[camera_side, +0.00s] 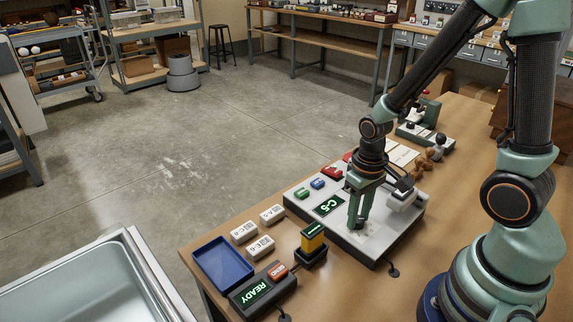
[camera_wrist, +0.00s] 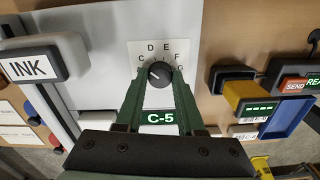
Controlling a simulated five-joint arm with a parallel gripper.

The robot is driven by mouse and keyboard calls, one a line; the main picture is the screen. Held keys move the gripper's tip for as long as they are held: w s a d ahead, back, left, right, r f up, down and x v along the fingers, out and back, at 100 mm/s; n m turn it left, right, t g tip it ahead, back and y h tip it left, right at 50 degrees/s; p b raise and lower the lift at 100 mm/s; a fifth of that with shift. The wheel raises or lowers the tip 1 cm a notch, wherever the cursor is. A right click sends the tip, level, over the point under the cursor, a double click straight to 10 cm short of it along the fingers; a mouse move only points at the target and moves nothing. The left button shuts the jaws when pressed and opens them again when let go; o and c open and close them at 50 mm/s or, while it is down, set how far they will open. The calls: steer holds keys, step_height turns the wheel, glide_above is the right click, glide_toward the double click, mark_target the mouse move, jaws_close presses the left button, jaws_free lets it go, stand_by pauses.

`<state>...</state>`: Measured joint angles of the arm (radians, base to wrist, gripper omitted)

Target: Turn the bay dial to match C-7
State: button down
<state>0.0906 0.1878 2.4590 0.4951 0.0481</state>
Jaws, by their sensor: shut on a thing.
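The bay dial (camera_wrist: 159,74) is a dark round knob on a pale plate with letters around it, C, D, E, F and G among them. My gripper (camera_wrist: 160,82) is shut on the knob, one finger on each side. A green-lit display (camera_wrist: 161,117) reads C-5, and it shows in the side view (camera_side: 329,205) on the white console (camera_side: 383,237). In the side view my gripper (camera_side: 358,224) points down at the console, just right of the display, and the fingers mostly hide the knob. I cannot tell its exact pointer direction.
Green (camera_side: 301,193) and blue (camera_side: 318,183) buttons line the console's far side. A black-and-yellow stamp (camera_side: 312,242), a blue tray (camera_side: 222,266), small labelled blocks (camera_side: 261,248) and a READY unit (camera_side: 262,288) stand left of the console.

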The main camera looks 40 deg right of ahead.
steer(key=c, duration=0.5)
jaws_free()
step_height(320, 180, up, 12)
steer(key=shift+r, duration=0.1)
stand_by(0.3)
step_height(320, 180, up, 8)
steer(key=n+t, duration=0.2)
steer(key=t, duration=0.4)
glide_above(346, 229)
steer(key=shift+r, duration=0.2)
